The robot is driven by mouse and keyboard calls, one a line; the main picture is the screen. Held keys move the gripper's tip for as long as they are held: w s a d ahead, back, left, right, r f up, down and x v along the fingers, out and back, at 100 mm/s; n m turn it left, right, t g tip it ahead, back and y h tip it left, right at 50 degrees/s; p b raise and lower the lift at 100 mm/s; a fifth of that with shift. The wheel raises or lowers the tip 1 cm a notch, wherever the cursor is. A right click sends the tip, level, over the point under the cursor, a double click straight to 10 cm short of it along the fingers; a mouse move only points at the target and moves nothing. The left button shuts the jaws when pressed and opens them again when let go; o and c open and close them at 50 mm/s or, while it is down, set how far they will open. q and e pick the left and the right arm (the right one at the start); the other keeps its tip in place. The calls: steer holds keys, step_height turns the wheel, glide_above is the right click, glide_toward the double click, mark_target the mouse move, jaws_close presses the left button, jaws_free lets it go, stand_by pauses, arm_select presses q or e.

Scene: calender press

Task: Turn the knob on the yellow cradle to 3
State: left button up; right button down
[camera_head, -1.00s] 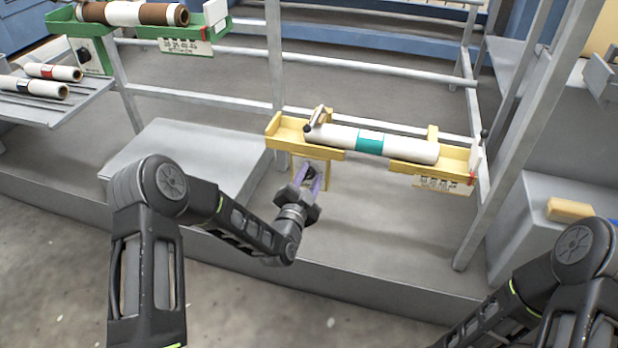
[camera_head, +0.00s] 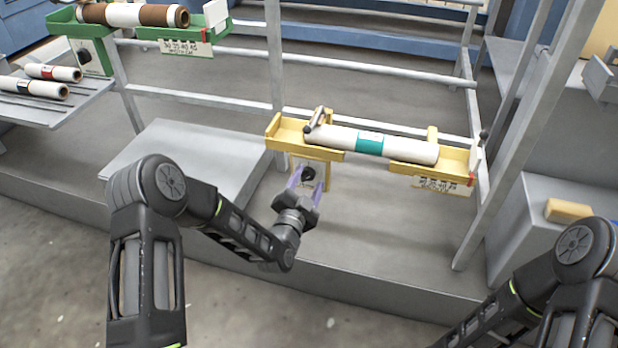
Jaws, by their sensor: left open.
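The yellow cradle (camera_head: 284,131) is fixed on the grey frame and bears a white roll (camera_head: 400,149) with a teal band. Under its left end hangs a panel (camera_head: 297,160) with a round black knob (camera_head: 308,173). My left gripper (camera_head: 307,177) is open, with its purple fingers pointing up at the panel, one on each side of the knob in the picture. I cannot tell whether the fingers touch the knob. The numbers on the knob's dial are too small to read. Of my right arm only links show at the lower right; its gripper is outside the picture.
A green cradle (camera_head: 139,33) with a brown and white roll and its own knob panel is at the upper left. A shelf with two small rolls (camera_head: 53,73) stands at the left. A grey block (camera_head: 186,158) sits left of the panel. A sloping post (camera_head: 520,140) rises at the right.

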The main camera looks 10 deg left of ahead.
mark_target(310, 176)
arm_select(q)
steer(key=s, duration=0.3)
steer(key=shift+a, duration=0.15)
steer(key=s+b, duration=0.2)
steer(key=s, duration=0.1)
steer(key=shift+s+a+b, duration=0.1)
steer(key=shift+s+b, duration=0.15)
steer(key=shift+b, duration=0.1)
